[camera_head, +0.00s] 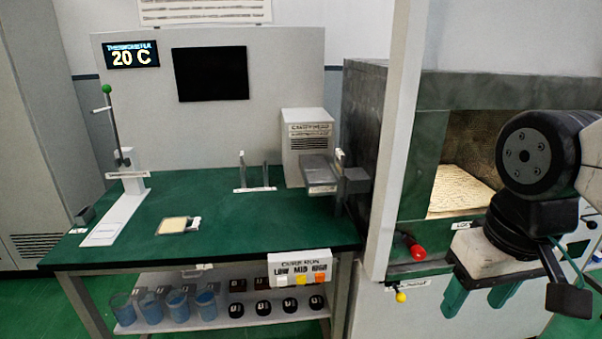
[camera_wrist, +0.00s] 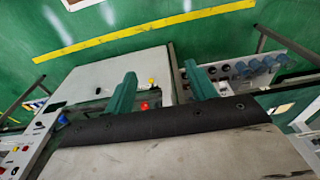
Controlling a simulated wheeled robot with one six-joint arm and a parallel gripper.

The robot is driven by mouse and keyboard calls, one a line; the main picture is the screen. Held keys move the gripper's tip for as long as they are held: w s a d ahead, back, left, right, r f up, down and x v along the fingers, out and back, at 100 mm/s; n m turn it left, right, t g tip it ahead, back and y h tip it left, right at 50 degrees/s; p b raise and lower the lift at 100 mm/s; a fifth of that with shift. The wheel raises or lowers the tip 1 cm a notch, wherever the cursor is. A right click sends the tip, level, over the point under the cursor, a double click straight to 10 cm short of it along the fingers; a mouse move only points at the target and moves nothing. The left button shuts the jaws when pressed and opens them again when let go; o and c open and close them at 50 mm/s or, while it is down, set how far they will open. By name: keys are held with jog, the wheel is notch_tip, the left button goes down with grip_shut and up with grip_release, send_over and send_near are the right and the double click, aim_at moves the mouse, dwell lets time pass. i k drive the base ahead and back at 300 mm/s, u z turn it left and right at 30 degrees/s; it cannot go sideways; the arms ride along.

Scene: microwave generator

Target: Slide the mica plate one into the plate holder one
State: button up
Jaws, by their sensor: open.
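A flat cream plate (camera_head: 173,226), which looks like the mica plate, lies on the left part of the green table. A small light grey piece touches its right edge. A stand with two grey uprights on a white base (camera_head: 255,188) is at the back middle of the table; it may be the plate holder, but its label is too small to read. My gripper (camera_head: 480,297) is open and empty, with green fingers, at the far right, well away from the plate. Its fingers also show in the wrist view (camera_wrist: 160,82), with nothing between them. The plate is not identifiable there.
A green-grey oven-like chamber (camera_head: 462,115) stands open behind my arm.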

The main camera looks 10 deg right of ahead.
aim_at(339, 170)
jog(key=u, duration=0.05)
jog(key=k, duration=0.65)
jog(key=z, duration=0.2)
jog(key=i, duration=0.95)
jog(key=u, duration=0.35)
jog(key=i, duration=0.9)
jog(key=u, duration=0.15)
